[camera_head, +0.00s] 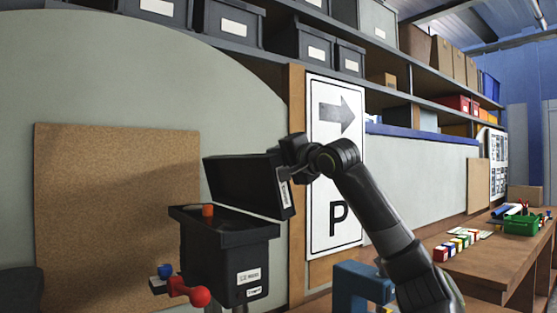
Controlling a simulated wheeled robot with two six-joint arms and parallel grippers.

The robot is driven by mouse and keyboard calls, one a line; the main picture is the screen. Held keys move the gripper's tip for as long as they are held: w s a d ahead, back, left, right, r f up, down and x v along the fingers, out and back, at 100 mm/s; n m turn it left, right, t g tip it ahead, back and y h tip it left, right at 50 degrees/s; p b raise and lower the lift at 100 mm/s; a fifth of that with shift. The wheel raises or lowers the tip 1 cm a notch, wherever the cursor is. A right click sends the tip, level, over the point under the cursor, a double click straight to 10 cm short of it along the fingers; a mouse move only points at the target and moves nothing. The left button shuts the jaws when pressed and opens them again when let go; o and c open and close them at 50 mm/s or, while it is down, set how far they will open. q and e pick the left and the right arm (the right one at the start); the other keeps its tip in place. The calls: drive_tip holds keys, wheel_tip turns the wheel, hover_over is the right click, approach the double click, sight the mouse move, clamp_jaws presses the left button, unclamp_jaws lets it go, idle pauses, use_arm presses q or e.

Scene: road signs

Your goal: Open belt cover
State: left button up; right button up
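The belt cover (243,184) is a black lid on top of a black machine housing (230,245). It is raised and tilted up, with a gap between it and the housing's top. An orange-red knob (208,210) shows in that gap. My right gripper (286,175) is at the cover's right edge and appears to touch it. Its fingertips are too dark and small to tell whether they grip the cover. My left gripper is not in view.
A lever with red and blue balls (182,287) sticks out at the housing's lower left. A white arrow-and-P sign (335,165) stands behind my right arm. A blue clamp-like part (360,287) is below it. A wooden bench (490,262) with small coloured items is at right.

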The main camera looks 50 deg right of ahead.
drive_tip(key=shift+s+a+f+b, duration=0.1)
drive_tip(key=shift+s+a+b, duration=0.1)
drive_tip(key=shift+s+b, duration=0.4)
drive_tip(key=b+v, duration=0.8)
drive_tip(key=v, duration=0.8)
drive_tip(key=shift+a, duration=0.1)
